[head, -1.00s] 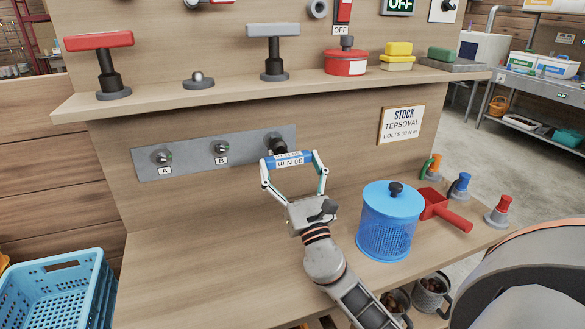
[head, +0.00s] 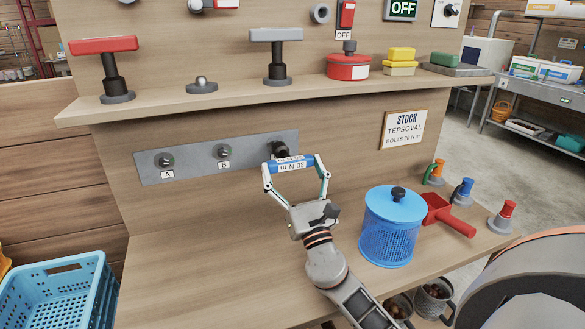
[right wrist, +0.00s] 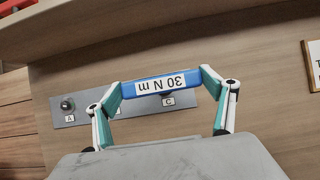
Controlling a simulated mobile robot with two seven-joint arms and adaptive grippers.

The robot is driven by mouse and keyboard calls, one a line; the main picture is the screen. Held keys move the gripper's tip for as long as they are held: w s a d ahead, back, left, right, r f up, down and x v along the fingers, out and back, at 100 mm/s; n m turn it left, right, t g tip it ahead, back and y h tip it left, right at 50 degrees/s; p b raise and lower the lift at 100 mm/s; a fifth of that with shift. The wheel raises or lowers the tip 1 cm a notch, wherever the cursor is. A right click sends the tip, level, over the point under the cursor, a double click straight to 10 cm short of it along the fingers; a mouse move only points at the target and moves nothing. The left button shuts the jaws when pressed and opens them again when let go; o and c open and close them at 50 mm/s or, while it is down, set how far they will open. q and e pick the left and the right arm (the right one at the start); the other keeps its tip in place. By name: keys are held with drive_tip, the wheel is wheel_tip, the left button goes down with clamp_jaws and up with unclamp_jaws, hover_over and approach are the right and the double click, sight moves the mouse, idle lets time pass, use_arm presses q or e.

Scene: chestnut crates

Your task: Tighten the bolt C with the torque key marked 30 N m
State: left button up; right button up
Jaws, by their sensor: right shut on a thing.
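The torque key is a blue bar handle marked 30 N m (head: 290,165), also in the right wrist view (right wrist: 160,85). My right gripper (head: 295,170) is shut on this handle, one finger at each end. The key's dark socket (head: 279,149) is at the right end of the grey bolt plate (head: 192,164). Bolt C itself is hidden behind the key; its label C (right wrist: 168,101) shows in the right wrist view. I cannot tell how fully the socket sits on the bolt. Bolts A (head: 164,159) and B (head: 223,151) are bare. My left gripper is not in view.
A blue mesh canister (head: 388,240), a red scoop (head: 449,217) and several coloured-handled pieces stand to the right. The bench front left is clear. A stock sign (head: 404,130) hangs on the panel.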

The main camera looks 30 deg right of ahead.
drive_tip(key=shift+w, duration=0.15)
idle(0.5)
drive_tip(key=shift+w+d, duration=0.1)
drive_tip(key=shift+w, duration=0.25)
drive_tip(key=shift+w+d+b, duration=0.2)
drive_tip(key=shift+w+b, duration=0.2)
drive_tip(key=shift+w, duration=0.25)
drive_tip(key=shift+w, duration=0.25)
drive_tip(key=shift+m, duration=0.3)
drive_tip(key=m+h+b, duration=0.1)
drive_tip(key=m+h, duration=0.1)
drive_tip(key=m, duration=0.1)
drive_tip(key=shift+m+g+h, duration=0.3)
drive_tip(key=shift+g+h, duration=0.1)
drive_tip(key=m+g+h, duration=0.1)
drive_tip(key=m, duration=0.2)
drive_tip(key=shift+a+h, duration=0.1)
drive_tip(key=shift+h, duration=0.3)
drive_tip(key=shift+m+g+h, duration=0.3)
drive_tip(key=shift+m+g, duration=0.1)
drive_tip(key=shift+m, duration=0.2)
